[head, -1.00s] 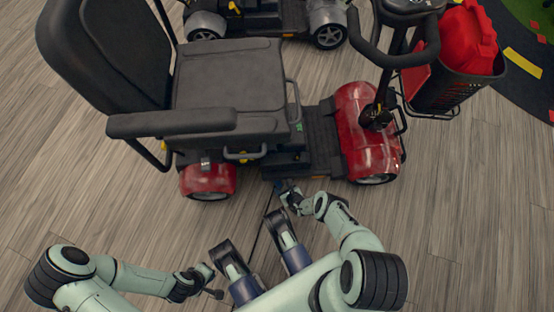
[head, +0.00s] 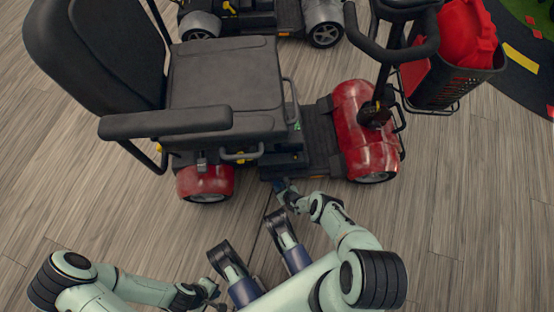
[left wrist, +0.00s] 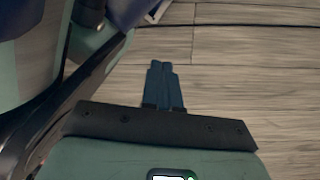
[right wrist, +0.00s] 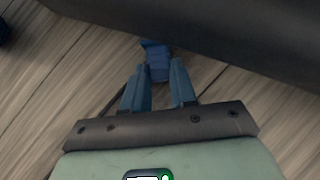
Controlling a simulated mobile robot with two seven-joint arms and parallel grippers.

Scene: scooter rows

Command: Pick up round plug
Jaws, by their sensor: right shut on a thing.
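A blue round plug (right wrist: 157,62) is between the fingers of my right gripper (right wrist: 156,75) in the right wrist view. The fingers are shut on its sides and its far end sticks out beyond them. In the head view my right gripper (head: 284,190) is low beside the red scooter (head: 362,130), at the near edge of its base. The plug is too small to make out clearly there. A thin dark cable (head: 259,232) runs along the floor from near this gripper. My left gripper (left wrist: 163,82) is shut and empty, its fingers together above the floor.
The scooter's black seat (head: 226,75) and armrest (head: 165,122) overhang its near side. A dark scooter part crosses the top of the right wrist view. Another scooter (head: 262,20) stands behind.

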